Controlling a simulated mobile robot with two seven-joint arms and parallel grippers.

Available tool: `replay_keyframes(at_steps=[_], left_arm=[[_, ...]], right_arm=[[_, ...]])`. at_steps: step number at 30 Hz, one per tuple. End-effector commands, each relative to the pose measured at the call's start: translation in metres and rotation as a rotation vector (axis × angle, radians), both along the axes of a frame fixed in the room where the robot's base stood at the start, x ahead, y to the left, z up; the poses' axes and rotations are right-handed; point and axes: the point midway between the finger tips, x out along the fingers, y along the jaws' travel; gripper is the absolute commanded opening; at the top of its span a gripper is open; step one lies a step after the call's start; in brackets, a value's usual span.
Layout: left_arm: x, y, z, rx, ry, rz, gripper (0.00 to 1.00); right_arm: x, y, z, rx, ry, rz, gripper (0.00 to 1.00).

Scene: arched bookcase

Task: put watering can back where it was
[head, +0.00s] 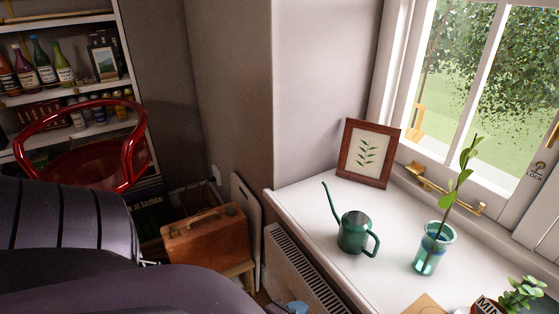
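A green watering can (353,233) stands upright on the white windowsill (305,206). Its long thin spout points up and to the left, and its handle is on the right side. It stands in front of a framed leaf picture and to the left of a glass vase. No gripper touches it. Dark parts of my own arm fill the lower left of the head view. Neither of my grippers shows in this view.
A brown framed leaf picture (367,153), a glass vase (434,248) with a plant stem and a succulent (523,293) share the sill. A radiator (295,270) is below. A red chair (80,160), a brown suitcase (207,239) and a bookcase (62,93) are left.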

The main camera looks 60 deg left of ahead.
Motion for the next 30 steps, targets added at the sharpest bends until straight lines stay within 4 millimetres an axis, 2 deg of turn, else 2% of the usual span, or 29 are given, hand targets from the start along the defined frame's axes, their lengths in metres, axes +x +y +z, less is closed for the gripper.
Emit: replay_keyframes(at_steps=[1, 6, 12, 17, 26, 30], left_arm=[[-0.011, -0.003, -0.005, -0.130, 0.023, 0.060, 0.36], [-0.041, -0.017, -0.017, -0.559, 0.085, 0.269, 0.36], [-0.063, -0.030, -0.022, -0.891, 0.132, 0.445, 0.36], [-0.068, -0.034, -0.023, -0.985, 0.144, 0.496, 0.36], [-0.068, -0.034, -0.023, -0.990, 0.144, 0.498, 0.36], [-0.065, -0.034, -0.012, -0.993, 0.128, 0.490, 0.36]], right_arm=[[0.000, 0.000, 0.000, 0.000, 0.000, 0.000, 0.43], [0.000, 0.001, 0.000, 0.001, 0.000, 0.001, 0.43], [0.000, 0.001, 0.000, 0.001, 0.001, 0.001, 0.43], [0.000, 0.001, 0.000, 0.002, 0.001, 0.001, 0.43], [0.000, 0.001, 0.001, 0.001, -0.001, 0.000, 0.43], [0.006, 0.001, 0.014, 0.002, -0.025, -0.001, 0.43]])
